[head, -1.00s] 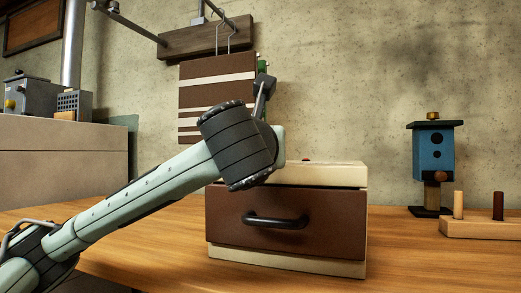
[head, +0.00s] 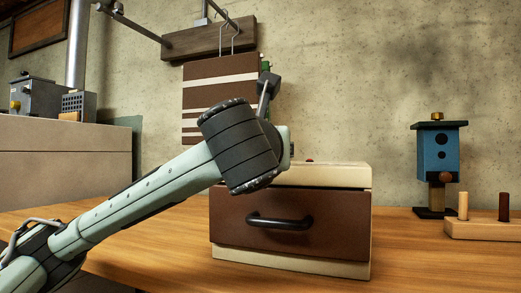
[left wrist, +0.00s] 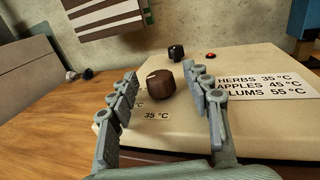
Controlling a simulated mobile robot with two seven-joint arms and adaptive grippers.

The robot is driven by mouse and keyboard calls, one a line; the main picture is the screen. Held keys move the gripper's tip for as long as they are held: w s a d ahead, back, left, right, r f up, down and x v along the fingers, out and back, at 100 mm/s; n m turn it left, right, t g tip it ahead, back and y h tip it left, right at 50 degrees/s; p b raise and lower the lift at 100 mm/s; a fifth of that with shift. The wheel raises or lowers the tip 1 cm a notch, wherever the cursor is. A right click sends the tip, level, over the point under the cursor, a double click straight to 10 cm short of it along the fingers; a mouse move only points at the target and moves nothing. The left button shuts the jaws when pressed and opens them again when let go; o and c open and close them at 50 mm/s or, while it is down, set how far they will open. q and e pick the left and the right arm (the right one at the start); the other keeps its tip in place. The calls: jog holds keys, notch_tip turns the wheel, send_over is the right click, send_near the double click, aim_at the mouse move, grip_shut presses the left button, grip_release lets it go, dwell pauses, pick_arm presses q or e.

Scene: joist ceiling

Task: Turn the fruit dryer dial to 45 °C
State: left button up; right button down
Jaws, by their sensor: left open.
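The fruit dryer (head: 345,218) is a cream and brown box with a black drawer handle, on the wooden worktop. In the left wrist view, its dark brown dial (left wrist: 160,86) stands on the cream top (left wrist: 150,138), with a small pale mark on its upper left. A "35 °C" label is readable just below the dial; other scale marks are partly hidden. My left gripper (left wrist: 160,73) is open, with one finger on each side of the dial and visible gaps between. In the head view my left arm hides the dial and fingers. My right gripper is not in view.
A black knob (left wrist: 176,51) and red button (left wrist: 210,55) sit behind the dial. A card (left wrist: 265,86) lists herbs 35, apples 45 and another line at 55 °C. A striped brown cloth (head: 205,95) hangs behind my arm. A blue birdhouse (head: 437,152) and peg board (head: 485,229) stand right.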

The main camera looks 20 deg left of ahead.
pick_arm(q)
jog(key=v, duration=1)
jog(key=shift+s, duration=0.3)
jog(key=shift+d, duration=0.1)
